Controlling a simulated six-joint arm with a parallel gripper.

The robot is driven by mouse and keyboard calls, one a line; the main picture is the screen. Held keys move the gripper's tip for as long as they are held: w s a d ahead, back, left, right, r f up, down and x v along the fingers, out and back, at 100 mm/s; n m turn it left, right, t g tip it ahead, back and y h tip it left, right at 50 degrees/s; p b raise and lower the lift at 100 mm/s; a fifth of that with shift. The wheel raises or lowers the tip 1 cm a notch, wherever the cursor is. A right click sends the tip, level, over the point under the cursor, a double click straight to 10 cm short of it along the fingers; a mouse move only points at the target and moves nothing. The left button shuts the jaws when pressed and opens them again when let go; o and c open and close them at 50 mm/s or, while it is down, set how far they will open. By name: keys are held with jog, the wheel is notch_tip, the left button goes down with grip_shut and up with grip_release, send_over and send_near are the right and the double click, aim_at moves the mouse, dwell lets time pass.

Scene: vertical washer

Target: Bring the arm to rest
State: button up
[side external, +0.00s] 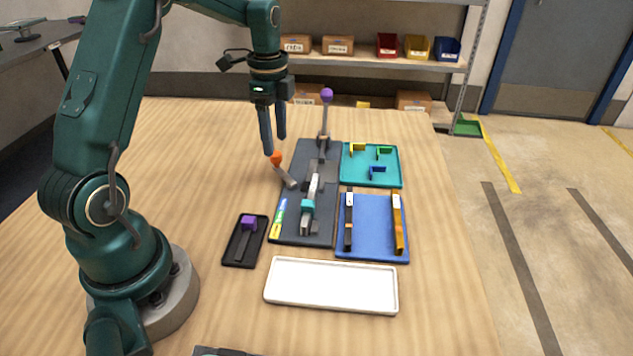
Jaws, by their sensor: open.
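My gripper (273,146) hangs from my green arm with its two dark fingers pointing down. The fingers are apart, with nothing seen between them. It is above or near the back left of the dark grey plate (300,232). An orange ball knob (276,157) on a short grey lever shows just below the fingertips. I cannot tell whether the fingers touch it. A taller lever with a purple knob (326,95) stands at the back of the plate. A grey bar with a teal block (308,205) lies along the plate's middle.
A teal tray (398,180) holds small yellow, green and blue parts. A blue tray (372,215) holds a black and an orange piece. A white tray (331,286) is empty. A small black tray (238,258) holds a purple-headed piece. Table is clear at left and right.

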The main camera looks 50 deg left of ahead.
jog(key=shift+r, duration=1.05)
jog(key=shift+w+d+r, duration=0.15)
jog(key=shift+d+r, duration=0.1)
jog(key=shift+r, duration=0.05)
jog(key=s+d+r+t, duration=0.4)
jog(key=s+d+r, duration=0.1)
jog(key=d+r, duration=0.5)
jog(key=s+d+f+n, duration=0.2)
jog(key=s+d+n, duration=0.1)
jog(key=s+n, duration=0.2)
jog(key=s+d+f+n+t, duration=0.1)
jog(key=s+d+f+n, duration=0.1)
jog(key=s+n, duration=0.3)
jog(key=shift+s+d+f+n+t, duration=0.25)
jog(key=shift+d+n, duration=0.2)
jog(key=shift+n, duration=0.25)
